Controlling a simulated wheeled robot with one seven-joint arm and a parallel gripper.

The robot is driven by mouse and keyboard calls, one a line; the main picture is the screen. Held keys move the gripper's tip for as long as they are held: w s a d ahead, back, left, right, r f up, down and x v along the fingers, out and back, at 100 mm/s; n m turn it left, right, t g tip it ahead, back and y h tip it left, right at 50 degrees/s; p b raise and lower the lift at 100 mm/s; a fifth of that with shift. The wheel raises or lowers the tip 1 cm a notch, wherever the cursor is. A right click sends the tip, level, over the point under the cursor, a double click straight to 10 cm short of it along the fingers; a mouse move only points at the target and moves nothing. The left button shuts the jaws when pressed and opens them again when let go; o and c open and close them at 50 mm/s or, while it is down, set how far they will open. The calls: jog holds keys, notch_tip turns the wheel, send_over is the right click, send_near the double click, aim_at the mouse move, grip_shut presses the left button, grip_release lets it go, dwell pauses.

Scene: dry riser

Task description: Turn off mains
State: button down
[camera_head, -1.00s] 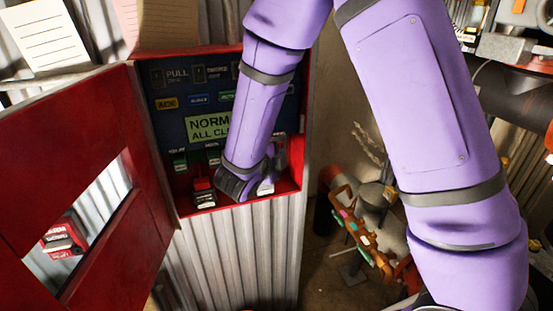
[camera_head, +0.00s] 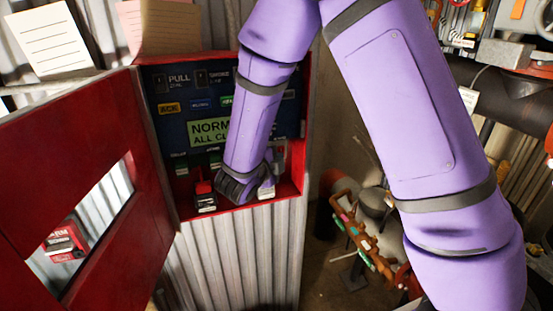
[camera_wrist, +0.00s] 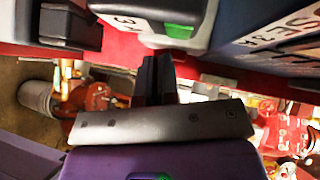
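The control panel (camera_head: 172,130) sits inside a red cabinet (camera_head: 296,190), with a green "NORMAL, ALL CLEAR" display (camera_head: 207,133). Along its bottom is a row of switches, among them a red one (camera_head: 203,187) with a white label below. I cannot read which one is marked mains. My gripper (camera_head: 243,183) is down at the right part of this row, and my wrist hides the switches behind it. In the wrist view its two dark fingers (camera_wrist: 158,79) are close together, with nothing seen between them. A dark switch block (camera_wrist: 68,25) and a white label with green (camera_wrist: 165,15) are just beyond.
The red cabinet door (camera_head: 90,180) stands open on the left, with a window cut in it. Paper notes (camera_head: 50,38) hang above. Corrugated metal (camera_head: 235,255) is below the cabinet. Pipes and clutter (camera_head: 365,235) fill the right.

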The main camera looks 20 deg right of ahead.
jog(key=shift+w+d+f, duration=0.15)
jog(key=shift+w+f, duration=0.05)
jog(key=shift+w, duration=0.05)
dwell(0.5)
jog(key=shift+s, duration=0.1)
jog(key=s+a, duration=0.7)
jog(key=s, duration=0.4)
jog(key=s+d+r+m+g+y, duration=0.1)
jog(key=s+d+r+m+g, duration=0.5)
jog(key=m, duration=0.6)
jog(key=s+d+r+m+g+y, duration=0.1)
jog(key=s+d+r+m+g, duration=0.3)
jog(key=d+m, duration=0.65)
jog(key=s+r+m+t+y, duration=0.2)
jog(key=s+r+m+y, duration=0.2)
jog(key=m, duration=0.8)
jog(key=s+r+m+t+y, duration=0.2)
jog(key=s+r+m+y, duration=0.3)
jog(key=m, duration=0.8)
jog(key=shift+s+a+r+t, duration=0.15)
jog(key=shift+s+r+t, duration=0.3)
jog(key=shift+s, duration=0.4)
